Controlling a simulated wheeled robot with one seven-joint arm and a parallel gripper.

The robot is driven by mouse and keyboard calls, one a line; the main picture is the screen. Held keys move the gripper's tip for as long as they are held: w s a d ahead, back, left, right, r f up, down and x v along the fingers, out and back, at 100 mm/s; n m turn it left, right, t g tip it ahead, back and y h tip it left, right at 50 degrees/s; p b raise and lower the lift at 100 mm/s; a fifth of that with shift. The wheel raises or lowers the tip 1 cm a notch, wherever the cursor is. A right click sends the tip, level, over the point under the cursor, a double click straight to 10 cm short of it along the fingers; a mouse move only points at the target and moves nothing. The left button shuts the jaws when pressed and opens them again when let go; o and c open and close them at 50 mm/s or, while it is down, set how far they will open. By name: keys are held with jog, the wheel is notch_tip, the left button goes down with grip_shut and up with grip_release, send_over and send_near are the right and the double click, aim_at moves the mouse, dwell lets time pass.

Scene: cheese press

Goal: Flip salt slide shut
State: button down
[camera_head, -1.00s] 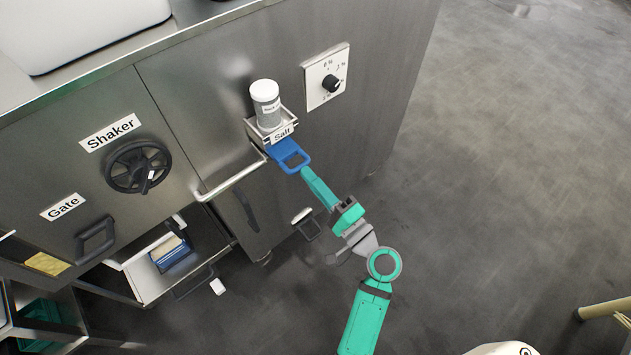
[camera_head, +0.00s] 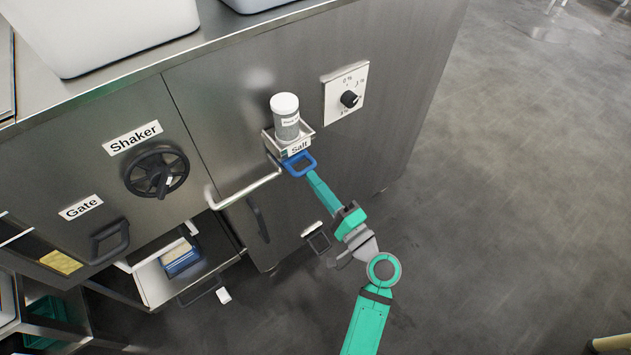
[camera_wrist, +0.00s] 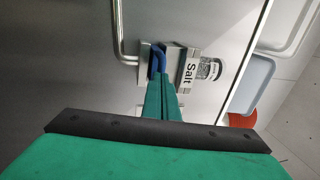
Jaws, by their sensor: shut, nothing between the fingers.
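The salt slide (camera_head: 301,165) is a flat blue plate with a looped handle, under the Salt label (camera_head: 299,147) on the cabinet front. Only a short length of it sticks out from the small holder (camera_head: 270,137). A white-lidded jar (camera_head: 286,118) stands upright on this holder. My gripper (camera_head: 312,177) is shut and empty, its tips at the outer end of the blue handle, seemingly touching it. In the wrist view the closed green fingers (camera_wrist: 161,90) reach the blue slide (camera_wrist: 157,61), partly hiding it.
A bar handle (camera_head: 243,187) sticks out left of the slide. A dial (camera_head: 348,99) is up to the right. The Shaker handwheel (camera_head: 156,172) and Gate handle (camera_head: 109,241) are further left. An open compartment holds a blue box (camera_head: 182,258).

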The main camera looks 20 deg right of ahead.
jog(key=v, duration=1)
jog(key=shift+s, duration=0.3)
jog(key=s+a+f+n+g+h, duration=0.25)
jog(key=s+a+f, duration=0.2)
jog(key=f, duration=0.45)
jog(key=s+a+f+n+g+h, duration=0.1)
jog(key=s+a+f+g+h, duration=0.35)
jog(key=f, duration=0.45)
jog(key=s+a+r+n+t+y, duration=0.1)
jog(key=s+a+r+n+t, duration=0.1)
jog(key=s+a+r+n, duration=0.8)
jog(key=shift+s+a+r+n+t+y, duration=0.45)
jog(key=shift+s+n, duration=0.2)
jog(key=shift+s, duration=0.4)
